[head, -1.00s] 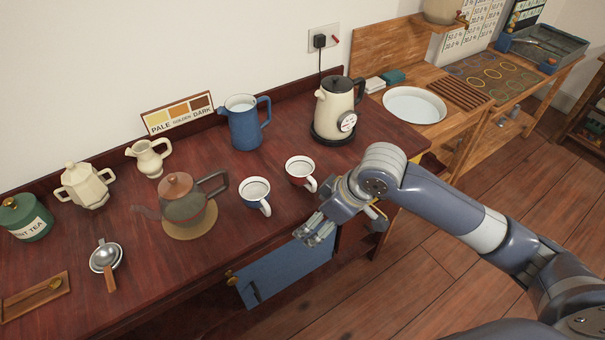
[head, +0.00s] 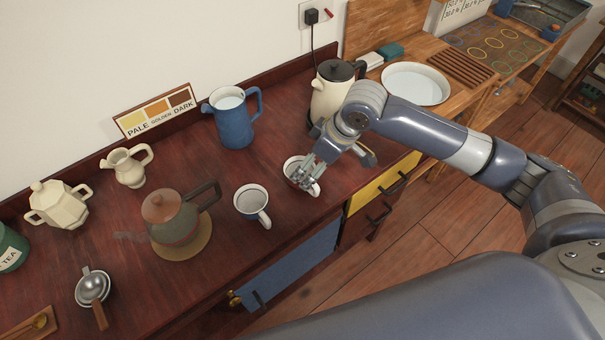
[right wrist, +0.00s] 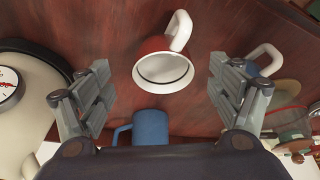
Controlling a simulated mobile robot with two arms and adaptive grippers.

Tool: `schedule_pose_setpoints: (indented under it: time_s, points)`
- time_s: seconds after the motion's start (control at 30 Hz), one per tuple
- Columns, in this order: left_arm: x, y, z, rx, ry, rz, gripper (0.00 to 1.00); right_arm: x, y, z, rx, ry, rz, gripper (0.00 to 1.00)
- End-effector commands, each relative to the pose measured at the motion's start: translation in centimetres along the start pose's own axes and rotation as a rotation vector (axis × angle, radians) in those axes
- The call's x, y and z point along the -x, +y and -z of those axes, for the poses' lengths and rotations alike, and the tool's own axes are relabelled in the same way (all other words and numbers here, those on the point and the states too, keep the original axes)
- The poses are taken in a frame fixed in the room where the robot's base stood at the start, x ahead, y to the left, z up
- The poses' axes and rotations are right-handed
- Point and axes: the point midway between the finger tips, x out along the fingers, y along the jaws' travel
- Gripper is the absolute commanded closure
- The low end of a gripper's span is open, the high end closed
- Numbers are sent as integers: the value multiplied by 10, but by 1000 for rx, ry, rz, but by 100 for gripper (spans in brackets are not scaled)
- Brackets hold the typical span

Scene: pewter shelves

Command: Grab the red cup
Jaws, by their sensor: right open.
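The red cup (head: 291,166) stands upright on the dark red wooden counter, partly hidden behind my right gripper (head: 304,177) in the head view. In the right wrist view the red cup (right wrist: 163,62) has a white inside and a white handle (right wrist: 180,31) pointing up and right. It lies ahead of and between the two spread fingers of my right gripper (right wrist: 164,92), which is open and empty. I see a gap between each finger and the cup. My left gripper is not in view.
A blue cup (head: 251,202) stands just left of the red cup. The cream kettle (head: 329,95) is close behind my right wrist, and a blue jug (head: 233,122) is at the back. The counter's front edge is near.

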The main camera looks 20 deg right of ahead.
Motion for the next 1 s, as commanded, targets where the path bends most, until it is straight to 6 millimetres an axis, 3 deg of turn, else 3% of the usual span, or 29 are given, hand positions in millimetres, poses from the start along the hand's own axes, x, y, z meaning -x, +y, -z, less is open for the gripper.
schedule_pose_setpoints:
  time_s: [0.1,0.2,0.33,0.6,0.8,0.83,1.0]
  points:
    - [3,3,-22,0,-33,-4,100,-11,0,0,0,0,0,16]
    - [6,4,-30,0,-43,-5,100,-17,-1,-1,1,0,1,16]
    - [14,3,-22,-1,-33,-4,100,-33,-4,-4,0,-3,2,16]
    - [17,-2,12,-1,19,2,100,-64,-4,-6,1,1,-2,16]
    - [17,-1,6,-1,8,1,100,-65,-4,-6,2,2,-2,16]
    - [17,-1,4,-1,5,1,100,-65,-4,-6,2,2,-2,18]
    - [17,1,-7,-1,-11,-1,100,-65,-4,-6,2,1,-2,56]
